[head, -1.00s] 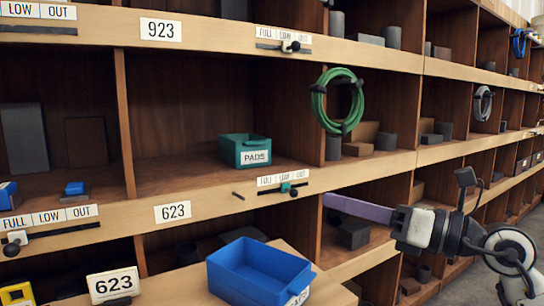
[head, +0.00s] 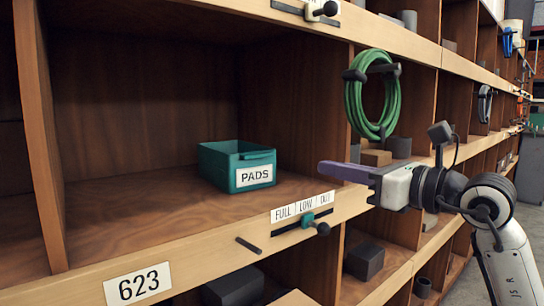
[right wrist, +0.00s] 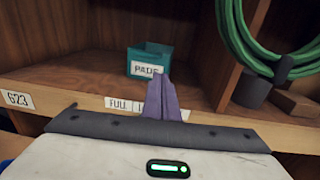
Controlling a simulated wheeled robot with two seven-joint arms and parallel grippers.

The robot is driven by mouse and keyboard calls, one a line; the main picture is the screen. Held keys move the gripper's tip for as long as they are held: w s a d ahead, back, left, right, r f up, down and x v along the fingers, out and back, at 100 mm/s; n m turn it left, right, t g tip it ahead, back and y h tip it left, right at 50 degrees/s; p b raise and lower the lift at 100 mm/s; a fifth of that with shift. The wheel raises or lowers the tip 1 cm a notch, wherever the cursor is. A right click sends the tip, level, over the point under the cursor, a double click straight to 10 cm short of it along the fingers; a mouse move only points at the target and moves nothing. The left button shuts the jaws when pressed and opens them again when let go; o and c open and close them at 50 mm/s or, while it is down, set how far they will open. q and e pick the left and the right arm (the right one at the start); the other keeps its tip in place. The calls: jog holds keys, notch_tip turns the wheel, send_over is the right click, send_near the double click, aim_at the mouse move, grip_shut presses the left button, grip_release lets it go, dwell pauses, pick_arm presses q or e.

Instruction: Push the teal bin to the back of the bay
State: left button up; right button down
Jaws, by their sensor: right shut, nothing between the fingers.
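The teal bin (head: 236,166), labelled PADS, stands upright on the floor of the open wooden bay (head: 130,215), toward its right side, with clear floor behind it. It also shows in the right wrist view (right wrist: 152,58), just beyond my fingertips. My right gripper (head: 322,168) is shut and empty. Its purple fingers (right wrist: 163,98) point into the bay from the right, near the bay's front edge. They look apart from the bin in the head view. My left gripper is not in view.
A FULL/LOW/OUT slider (head: 307,219) and a thin peg (head: 248,245) sit on the front rail by the 623 label (head: 138,285). The bay's right divider carries a green hose coil (head: 372,95) on hooks. A dark block (head: 232,288) lies in the bay below.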

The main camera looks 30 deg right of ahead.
jog(key=w+a, duration=0.1)
jog(key=w, duration=0.3)
jog(key=w+p, duration=0.1)
jog(key=w, duration=0.3)
jog(key=w+a+p, duration=0.1)
jog(key=w, duration=0.3)
jog(key=shift+a+r, duration=0.1)
jog(key=shift+a, duration=0.25)
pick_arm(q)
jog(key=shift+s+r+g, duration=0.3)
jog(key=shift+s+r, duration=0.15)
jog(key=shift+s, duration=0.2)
pick_arm(e)
jog(key=shift+w, duration=0.35)
